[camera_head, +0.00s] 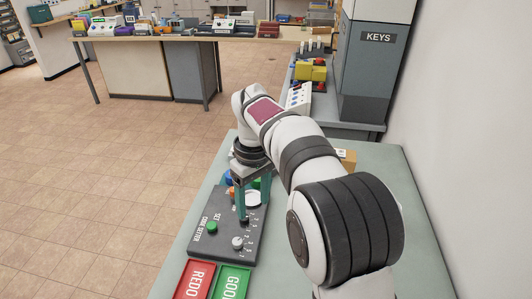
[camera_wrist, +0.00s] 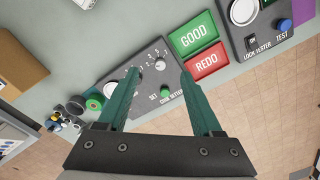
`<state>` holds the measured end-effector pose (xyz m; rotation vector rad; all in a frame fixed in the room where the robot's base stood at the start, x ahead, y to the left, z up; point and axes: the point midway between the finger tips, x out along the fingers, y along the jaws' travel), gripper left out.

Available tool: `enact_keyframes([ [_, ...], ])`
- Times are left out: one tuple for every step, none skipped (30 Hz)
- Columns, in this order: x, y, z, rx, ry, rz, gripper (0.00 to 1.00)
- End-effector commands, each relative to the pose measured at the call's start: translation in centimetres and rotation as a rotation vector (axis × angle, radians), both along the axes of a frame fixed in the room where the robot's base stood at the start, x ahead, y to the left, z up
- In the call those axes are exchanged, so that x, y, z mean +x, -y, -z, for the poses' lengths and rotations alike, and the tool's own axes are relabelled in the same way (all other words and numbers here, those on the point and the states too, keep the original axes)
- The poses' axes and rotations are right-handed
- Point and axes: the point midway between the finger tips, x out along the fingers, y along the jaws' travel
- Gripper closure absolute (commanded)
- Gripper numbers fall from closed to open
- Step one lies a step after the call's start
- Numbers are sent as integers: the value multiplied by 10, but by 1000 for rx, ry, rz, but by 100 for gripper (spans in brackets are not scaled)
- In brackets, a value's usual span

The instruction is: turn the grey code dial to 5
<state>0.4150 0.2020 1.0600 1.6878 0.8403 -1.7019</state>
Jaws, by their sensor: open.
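The grey code dial (camera_head: 237,242) is a small round knob on the dark code setter panel (camera_head: 206,252), with small numbers beside it. In the wrist view the dial (camera_wrist: 160,66) appears between my two fingertips, near the numbers. My gripper (camera_head: 245,217) is open and points down over the panel. In the head view its tips are a little behind the dial. In the wrist view my gripper (camera_wrist: 158,74) has teal fingers spread on both sides and holds nothing. The dial's setting is too small to read.
A green SET button (camera_head: 212,227) is beside the dial. A white round part (camera_head: 253,198) is behind it, close to my fingers. A red REDO tray (camera_head: 195,280) and a green GOOD tray (camera_head: 231,283) lie in front. A lock tester (camera_wrist: 258,43) shows at right in the wrist view.

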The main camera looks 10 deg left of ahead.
Motion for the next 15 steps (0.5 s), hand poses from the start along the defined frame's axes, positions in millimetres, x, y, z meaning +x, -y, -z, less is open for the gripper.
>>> enact_keyframes([
  [12, -23, 16, -8, 3, -99, 33],
  [17, -34, 23, -12, 7, -153, 33],
  [23, -44, 30, -16, 13, -207, 33],
  [25, -50, 34, -18, 16, -239, 33],
  [27, -55, 37, -19, 18, -261, 33],
  [29, -58, 41, -20, 19, -279, 33],
  [29, -59, 45, -21, 20, -286, 33],
  [29, -59, 48, -22, 19, -289, 33],
  [29, -59, 55, -22, 19, -290, 33],
  [29, -59, 62, -21, 17, -289, 33],
  [28, -59, 70, -22, 16, -287, 33],
  [29, -59, 82, -21, 17, -288, 33],
  [28, -58, 91, -22, 16, -287, 33],
  [28, -58, 101, -22, 16, -287, 33],
  [28, -58, 113, -21, 16, -286, 33],
])
